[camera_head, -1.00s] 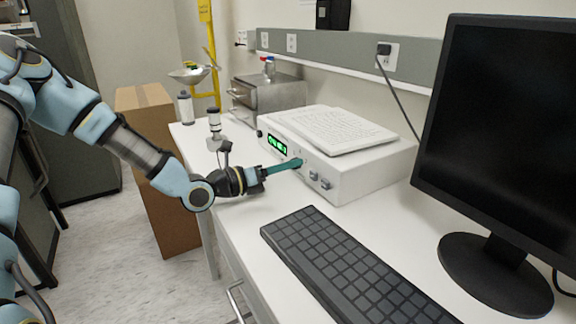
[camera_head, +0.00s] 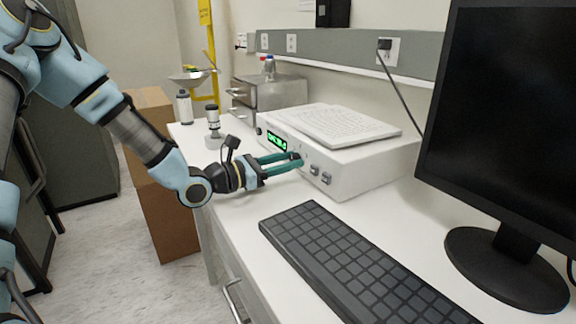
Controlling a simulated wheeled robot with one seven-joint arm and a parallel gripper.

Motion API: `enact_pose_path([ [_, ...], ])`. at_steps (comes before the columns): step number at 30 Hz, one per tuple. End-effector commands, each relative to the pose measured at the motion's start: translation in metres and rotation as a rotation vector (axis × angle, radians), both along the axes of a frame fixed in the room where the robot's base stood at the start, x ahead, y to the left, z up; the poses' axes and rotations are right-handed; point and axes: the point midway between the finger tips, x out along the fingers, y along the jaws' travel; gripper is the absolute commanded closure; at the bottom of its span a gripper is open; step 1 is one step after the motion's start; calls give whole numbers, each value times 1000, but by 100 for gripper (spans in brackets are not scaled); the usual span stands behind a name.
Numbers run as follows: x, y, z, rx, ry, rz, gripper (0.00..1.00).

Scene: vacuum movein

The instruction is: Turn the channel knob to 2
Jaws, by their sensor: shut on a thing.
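A white box-shaped instrument (camera_head: 360,174) stands on the bench, with a green lit display (camera_head: 276,142) on its front. My gripper (camera_head: 299,161) has its two teal fingers at the front panel, just right of the display. The fingers are close together at the panel and shut on a small part there. That part, likely the channel knob, is hidden by the fingertips, and its setting cannot be read. Two grey knobs or connectors (camera_head: 320,175) show on the panel to the right of the fingers.
A black keyboard (camera_head: 350,262) lies in front, and a monitor (camera_head: 500,130) stands at right. A cardboard box (camera_head: 165,215) stands beside the bench.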

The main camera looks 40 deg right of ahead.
Motion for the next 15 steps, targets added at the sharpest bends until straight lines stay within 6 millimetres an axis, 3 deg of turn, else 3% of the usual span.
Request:
enact_pose_path([
  [15, 0, 0, 0, -4, -34, 0, 100],
])
